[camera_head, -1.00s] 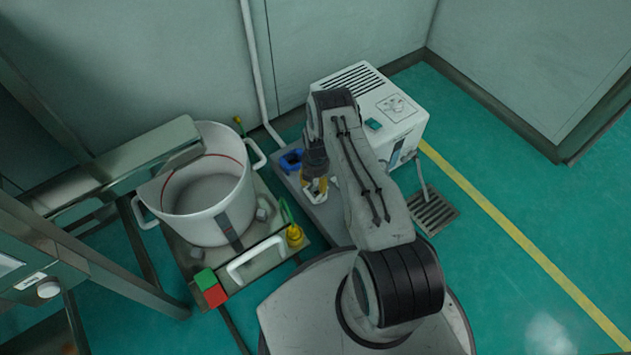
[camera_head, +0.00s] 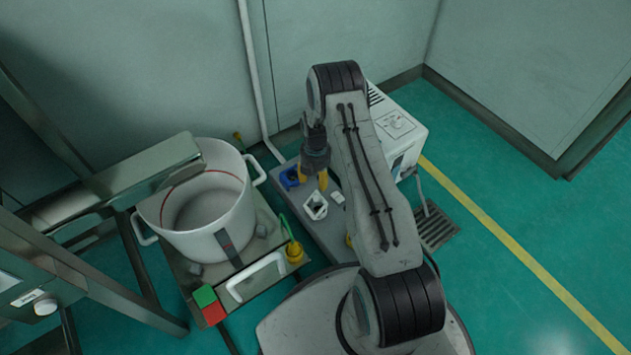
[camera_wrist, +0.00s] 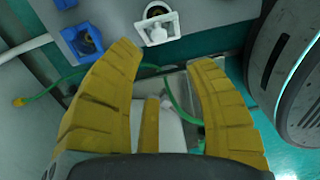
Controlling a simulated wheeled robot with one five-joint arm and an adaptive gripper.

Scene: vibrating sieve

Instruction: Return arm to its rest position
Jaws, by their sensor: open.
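My gripper (camera_head: 314,180) has yellow fingers and hangs from my raised arm, left of the white machine. I cannot judge the exact gap between the fingertips and the white part.
A large white pot (camera_head: 208,205) stands on a metal platform at the left, with green and red blocks (camera_head: 209,303) at its front corner. A white machine (camera_head: 400,125) stands behind my arm. A metal frame (camera_head: 110,180) rises at the left. Green floor (camera_head: 520,230) is clear at the right.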

